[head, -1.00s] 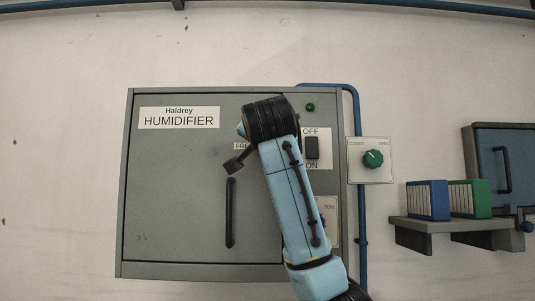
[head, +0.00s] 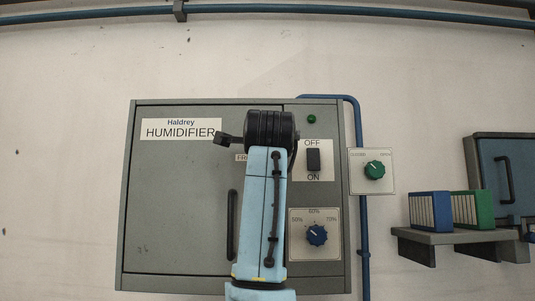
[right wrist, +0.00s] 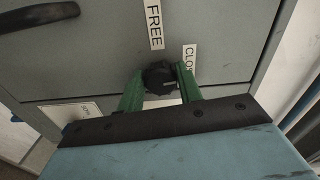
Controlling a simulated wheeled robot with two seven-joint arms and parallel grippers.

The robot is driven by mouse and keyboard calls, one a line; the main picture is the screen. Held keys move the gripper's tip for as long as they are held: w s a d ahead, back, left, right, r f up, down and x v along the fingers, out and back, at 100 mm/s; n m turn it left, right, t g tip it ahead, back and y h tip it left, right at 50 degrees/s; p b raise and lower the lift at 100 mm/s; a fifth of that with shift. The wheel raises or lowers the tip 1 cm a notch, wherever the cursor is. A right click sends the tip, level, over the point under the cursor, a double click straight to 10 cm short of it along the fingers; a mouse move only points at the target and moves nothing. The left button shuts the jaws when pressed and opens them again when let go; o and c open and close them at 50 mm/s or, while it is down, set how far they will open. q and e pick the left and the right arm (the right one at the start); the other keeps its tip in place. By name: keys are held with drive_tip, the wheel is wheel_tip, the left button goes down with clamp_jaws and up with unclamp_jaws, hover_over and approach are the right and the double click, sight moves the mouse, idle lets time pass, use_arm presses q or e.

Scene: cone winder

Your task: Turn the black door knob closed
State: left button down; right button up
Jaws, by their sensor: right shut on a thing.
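The black door knob (right wrist: 158,73) is on the grey cabinet door in the right wrist view, beside a "FREE" label (right wrist: 154,24) and a partly hidden label beginning "CLO" (right wrist: 189,62). My right gripper (right wrist: 160,78) has its green fingers on either side of the knob and is shut on it. Which way the knob points is too unclear to tell. In the head view my right arm stands in front of the humidifier (head: 170,230) and hides the knob and the fingers. My left gripper is in neither view.
A black handle (head: 232,225) is left of my arm. An OFF/ON switch (head: 313,159) and a blue dial (head: 317,235) are close on its right. Farther right are a green knob (head: 375,170), a blue pipe (head: 364,225) and a shelf (head: 440,236) with binders.

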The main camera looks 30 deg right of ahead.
drive_tip(key=shift+m, duration=0.6)
drive_tip(key=o, duration=1)
drive_tip(key=shift+d, duration=0.1)
drive_tip(key=b+v, duration=0.4)
drive_tip(key=v, duration=0.9)
drive_tip(key=shift+s, duration=0.25)
